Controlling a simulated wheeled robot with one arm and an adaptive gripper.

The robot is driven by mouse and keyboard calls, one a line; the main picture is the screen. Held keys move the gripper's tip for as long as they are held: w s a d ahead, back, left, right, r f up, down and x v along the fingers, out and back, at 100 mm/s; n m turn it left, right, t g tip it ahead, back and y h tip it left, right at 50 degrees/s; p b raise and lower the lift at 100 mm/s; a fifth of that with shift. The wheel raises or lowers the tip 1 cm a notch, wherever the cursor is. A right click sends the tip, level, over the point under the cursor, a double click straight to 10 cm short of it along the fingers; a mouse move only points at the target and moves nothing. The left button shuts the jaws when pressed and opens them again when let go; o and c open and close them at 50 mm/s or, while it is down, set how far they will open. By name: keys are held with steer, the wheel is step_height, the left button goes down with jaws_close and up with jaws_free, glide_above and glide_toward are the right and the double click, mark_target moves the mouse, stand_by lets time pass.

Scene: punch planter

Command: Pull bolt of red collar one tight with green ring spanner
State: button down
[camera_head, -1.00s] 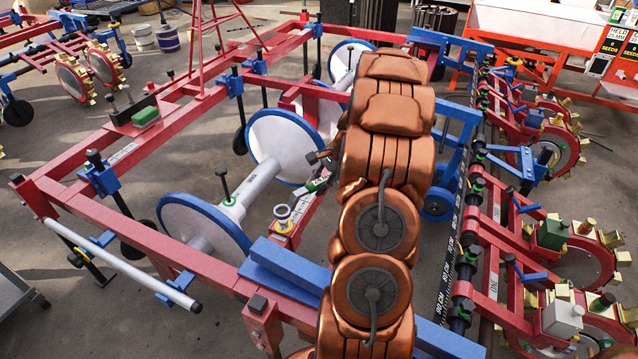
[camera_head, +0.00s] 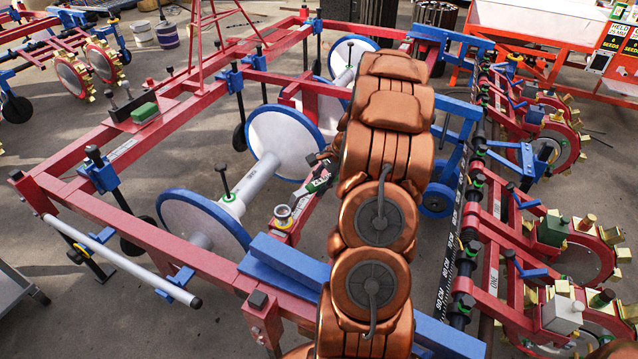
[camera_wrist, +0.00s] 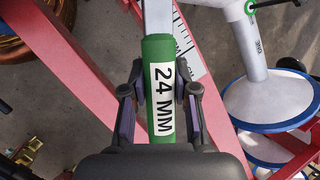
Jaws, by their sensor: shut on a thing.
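My gripper (camera_wrist: 161,88) is shut on the green handle of the ring spanner (camera_wrist: 160,55), with dark finger pads on both sides. The handle carries a white "24 MM" label. Its steel shaft runs out of the top of the wrist view, so the ring end is hidden there. In the head view my gripper (camera_head: 322,170) and the green spanner handle (camera_head: 319,183) show just left of my copper arm, above the planter frame. A red part marked "ONE" (camera_head: 494,284) sits on the dark toolbar at the right. I cannot tell which bolt belongs to collar one.
Red frame beams (camera_head: 140,233) and a blue beam (camera_head: 290,268) surround my arm. White rollers with blue rims (camera_head: 200,222) lie to the left. Seed units (camera_head: 575,255) crowd the right side. My arm hides part of the middle. Open floor shows at lower left.

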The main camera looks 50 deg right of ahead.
steer(key=shift+f, duration=1.3)
steer(key=s+a+m+t+h+p, duration=0.1)
steer(key=s+a+m+h+p, duration=0.3)
steer(key=s+a+m, duration=0.2)
steer(key=s+m, duration=0.2)
steer(key=m, duration=0.2)
steer(key=shift+s+t, duration=0.2)
steer(key=shift+t, duration=0.2)
stand_by(1.2)
steer(key=shift+a+b, duration=0.2)
steer(key=shift+b, duration=0.65)
steer(key=shift+s+a+f+m+h+b, duration=0.1)
steer(key=shift+s+a+m+h+b, duration=0.25)
steer(key=shift+b, duration=1.65)
steer(key=shift+s+a+m+b, duration=0.15)
steer(key=shift+a+m+b, duration=0.45)
steer(key=shift+b, duration=1.25)
